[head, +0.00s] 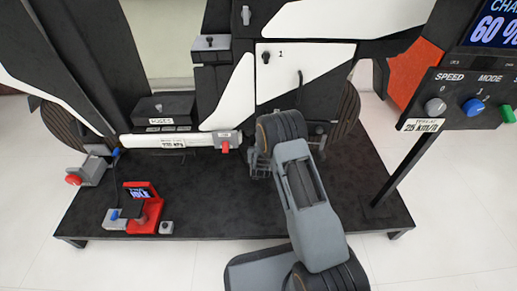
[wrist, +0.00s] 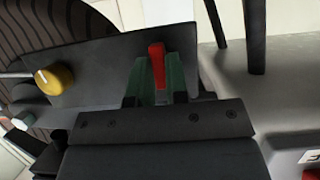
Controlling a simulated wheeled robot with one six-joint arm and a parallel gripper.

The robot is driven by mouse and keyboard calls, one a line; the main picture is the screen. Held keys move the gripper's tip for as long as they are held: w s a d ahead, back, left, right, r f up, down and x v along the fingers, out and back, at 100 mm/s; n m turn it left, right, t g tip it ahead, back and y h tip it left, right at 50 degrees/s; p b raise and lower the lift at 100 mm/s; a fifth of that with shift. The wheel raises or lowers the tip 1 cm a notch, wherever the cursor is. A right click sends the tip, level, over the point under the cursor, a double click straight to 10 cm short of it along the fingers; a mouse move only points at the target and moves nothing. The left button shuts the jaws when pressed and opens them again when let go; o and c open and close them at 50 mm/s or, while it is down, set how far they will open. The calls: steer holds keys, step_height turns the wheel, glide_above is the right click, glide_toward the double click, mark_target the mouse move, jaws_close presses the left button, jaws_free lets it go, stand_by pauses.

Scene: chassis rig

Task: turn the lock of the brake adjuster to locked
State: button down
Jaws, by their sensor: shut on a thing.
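In the wrist view, a small red lever (wrist: 157,57) stands up between the green-padded fingers of my gripper (wrist: 159,76). It appears to be the lock of the brake adjuster. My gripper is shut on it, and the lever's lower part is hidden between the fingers. The lever lies in front of a dark panel (wrist: 105,60). A yellow knob (wrist: 54,79) is on the left of this panel, apart from my gripper. In the head view my arm covers the lever and most of my gripper, and I cannot read the lock's position.
A ribbed dark wheel (wrist: 35,35) is behind the panel, and dark posts (wrist: 255,35) stand to the right. In the head view, a red-tipped grey block (head: 227,140) is close left of my arm. A control box (head: 470,100) stands on a post at right. A red device (head: 146,207) is at left.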

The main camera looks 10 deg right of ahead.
steer(key=shift+w+r, duration=0.15)
steer(key=c, duration=1.1)
jaws_free()
steer(key=p+v, duration=0.5)
steer(key=v, duration=0.8)
steer(key=shift+s, duration=0.45)
step_height(320, 180, up, 32)
steer(key=s+a+g+y+p, duration=0.1)
steer(key=s+g+y+p, duration=0.2)
steer(key=p, duration=1.5)
steer(key=s+d+r+g+p, duration=0.1)
steer(key=s+r+g+p, duration=0.1)
steer(key=s+r+p, duration=0.4)
steer(key=s+d+r+n+g+p, duration=0.1)
steer(key=s+r+p, duration=0.5)
steer(key=r, duration=0.8)
steer(key=s+d+r+n+g+p, duration=0.1)
steer(key=s+r+g+p, duration=0.2)
steer(key=s+r+p, duration=0.3)
steer(key=shift+s+r+g, duration=0.15)
steer(key=shift+s+r, duration=0.1)
steer(key=shift+r, duration=0.85)
steer(key=shift+s+r+g, duration=0.15)
steer(key=shift+s+r, duration=0.1)
steer(key=shift+r, duration=0.85)
